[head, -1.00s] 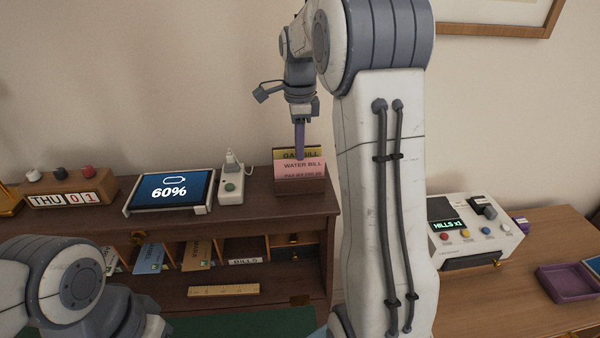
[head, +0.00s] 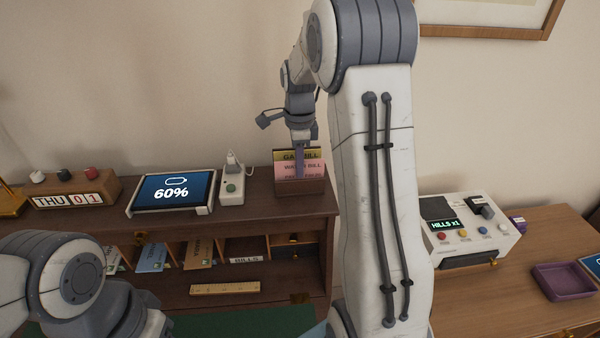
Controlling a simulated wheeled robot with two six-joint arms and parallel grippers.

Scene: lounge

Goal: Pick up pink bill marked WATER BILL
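The pink bill (head: 285,167) marked WATER BILL stands upright in a small brown holder (head: 300,187) on top of the desk. A yellow bill (head: 286,155), its print partly covered, stands behind it. The lower part of the pink bill is hidden in the holder. My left arm shows at the lower left, but its gripper is out of view.
A tablet showing 60% (head: 172,191) and a small white device (head: 232,187) stand left of the holder. A calendar block (head: 75,190) is farther left. Envelopes fill slots below. A white machine (head: 470,228) and purple tray (head: 563,281) are on the right table.

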